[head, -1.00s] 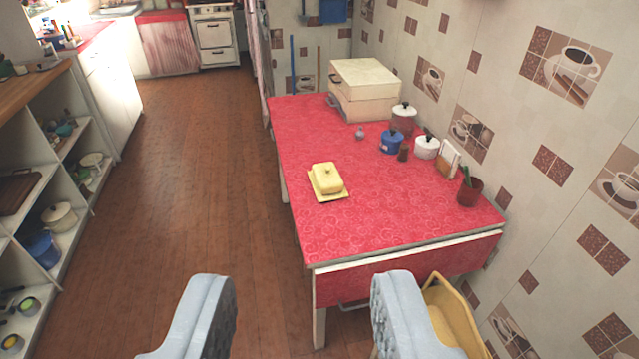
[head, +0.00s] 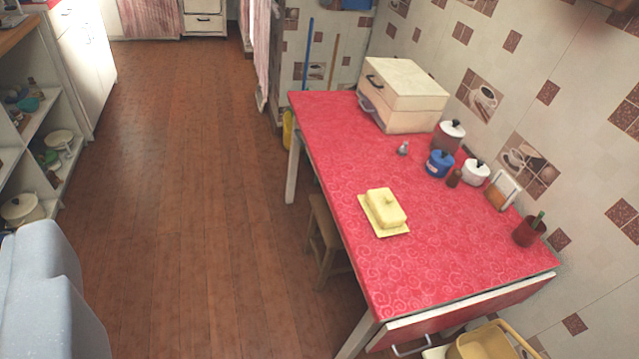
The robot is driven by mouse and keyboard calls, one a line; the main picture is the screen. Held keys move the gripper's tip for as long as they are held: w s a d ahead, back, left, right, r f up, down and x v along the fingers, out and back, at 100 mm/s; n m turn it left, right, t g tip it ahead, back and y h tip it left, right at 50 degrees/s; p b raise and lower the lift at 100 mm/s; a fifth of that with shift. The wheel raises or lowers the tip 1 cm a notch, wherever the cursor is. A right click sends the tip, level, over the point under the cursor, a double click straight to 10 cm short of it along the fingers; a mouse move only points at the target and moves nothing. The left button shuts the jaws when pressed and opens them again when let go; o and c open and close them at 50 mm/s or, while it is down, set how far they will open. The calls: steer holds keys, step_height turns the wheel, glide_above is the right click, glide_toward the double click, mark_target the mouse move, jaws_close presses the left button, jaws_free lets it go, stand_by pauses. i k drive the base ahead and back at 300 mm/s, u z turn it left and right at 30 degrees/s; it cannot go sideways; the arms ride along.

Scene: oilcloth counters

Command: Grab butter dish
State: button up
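The butter dish (head: 386,206) is pale yellow, with a lidded block shape and a small knob on top, on a flat yellow plate. It sits on the left part of the red patterned tabletop (head: 440,235), close to the long edge. My gripper (head: 45,300) shows only as a large grey-blue part at the lower left corner, cut off by the frame. It is well left of the dish and apart from it. The gap between its fingers is not visible.
A wooden stool (head: 328,235) is under the table edge. The wooden floor (head: 200,200) at left is clear.

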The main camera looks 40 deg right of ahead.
mark_target(386, 217)
steer(key=z, duration=0.25)
steer(key=i, duration=1.15)
steer(key=z, duration=0.55)
